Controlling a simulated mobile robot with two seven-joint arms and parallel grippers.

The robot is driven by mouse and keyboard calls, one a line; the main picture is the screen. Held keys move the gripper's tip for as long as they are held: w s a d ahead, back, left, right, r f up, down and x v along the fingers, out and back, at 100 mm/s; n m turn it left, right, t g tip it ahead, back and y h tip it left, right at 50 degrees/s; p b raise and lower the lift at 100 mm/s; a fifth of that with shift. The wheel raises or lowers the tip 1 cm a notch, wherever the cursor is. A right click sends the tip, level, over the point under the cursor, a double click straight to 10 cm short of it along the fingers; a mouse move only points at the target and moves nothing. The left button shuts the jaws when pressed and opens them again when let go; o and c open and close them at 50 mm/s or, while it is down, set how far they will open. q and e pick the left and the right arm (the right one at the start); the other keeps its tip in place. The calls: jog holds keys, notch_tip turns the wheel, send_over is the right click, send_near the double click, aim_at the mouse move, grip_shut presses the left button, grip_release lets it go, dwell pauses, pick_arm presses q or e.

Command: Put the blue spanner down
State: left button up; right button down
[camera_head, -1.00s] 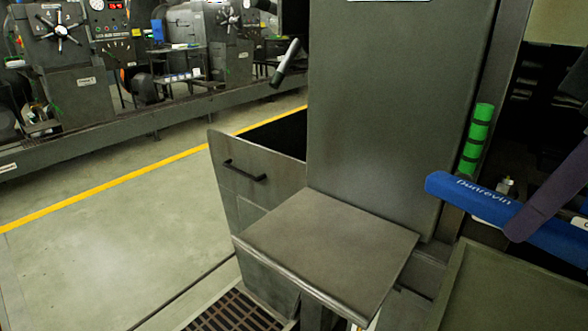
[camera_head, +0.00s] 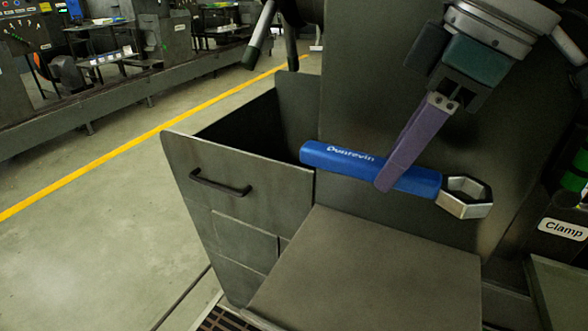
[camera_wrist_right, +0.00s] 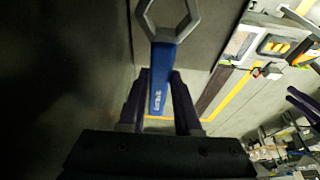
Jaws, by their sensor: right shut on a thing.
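The blue spanner (camera_head: 345,160) has a blue handle lettered "Dunrevin" and a silver ring end (camera_head: 464,197). My right gripper (camera_head: 388,180) is shut on the handle, its purple fingers across the middle. The spanner lies roughly level, ring end to the right, and appears held in the air above the back of a flat grey plate (camera_head: 375,270), in front of a tall dark panel (camera_head: 370,90). In the right wrist view the handle (camera_wrist_right: 158,85) sits between the fingers, ring end at the top.
An open-topped grey bin (camera_head: 240,180) with a black handle (camera_head: 220,183) stands left of the plate. A "Clamp" label (camera_head: 563,229) and a green cylinder (camera_head: 575,170) are at the right. A yellow line (camera_head: 120,150) crosses open floor at the left.

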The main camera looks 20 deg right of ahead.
send_over(364, 252)
jog(key=s, duration=0.1)
jog(key=f, duration=0.7)
jog(key=shift+d+b, duration=0.35)
notch_tip(364, 252, down, 4)
jog(key=shift+f+b, duration=0.15)
jog(key=shift+b, duration=0.15)
jog(key=shift+f, duration=0.15)
jog(key=shift+f, duration=0.15)
jog(key=c, duration=0.6)
grip_release()
